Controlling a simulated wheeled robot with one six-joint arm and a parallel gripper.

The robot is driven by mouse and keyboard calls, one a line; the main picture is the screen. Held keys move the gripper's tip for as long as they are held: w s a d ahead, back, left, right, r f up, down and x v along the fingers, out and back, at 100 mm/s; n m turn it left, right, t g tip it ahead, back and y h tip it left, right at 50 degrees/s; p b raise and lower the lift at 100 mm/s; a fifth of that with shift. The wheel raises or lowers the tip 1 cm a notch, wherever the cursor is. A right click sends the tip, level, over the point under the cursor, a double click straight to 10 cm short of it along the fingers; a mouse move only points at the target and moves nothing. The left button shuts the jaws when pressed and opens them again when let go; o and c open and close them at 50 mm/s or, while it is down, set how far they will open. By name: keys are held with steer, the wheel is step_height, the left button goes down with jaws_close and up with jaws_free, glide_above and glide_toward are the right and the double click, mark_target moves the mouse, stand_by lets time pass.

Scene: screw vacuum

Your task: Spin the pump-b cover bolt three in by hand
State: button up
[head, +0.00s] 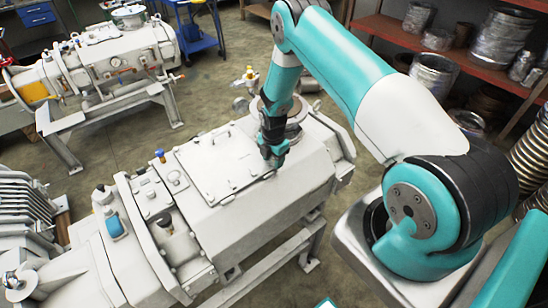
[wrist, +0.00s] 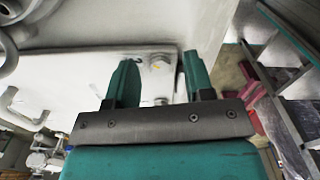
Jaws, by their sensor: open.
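The pale grey pump in the middle of the head view carries a flat rectangular cover (head: 215,160) with small bolts along its edge. My gripper (head: 272,158) points down at the cover's right corner, and the arm hides that corner. In the wrist view my gripper (wrist: 160,78) has its two teal fingers apart. A hex bolt head (wrist: 159,62) at the corner of the cover (wrist: 70,80) shows between and beyond the fingertips. No contact with it is visible. I cannot tell which numbered bolt this is.
A round flange (head: 283,115) stands behind my gripper. A second similar pump (head: 110,60) is at the back left. Shelves with metal parts (head: 495,40) stand at the right. A blue cart (head: 200,25) is at the back. Floor is free between the pumps.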

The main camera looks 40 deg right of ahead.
jaws_close()
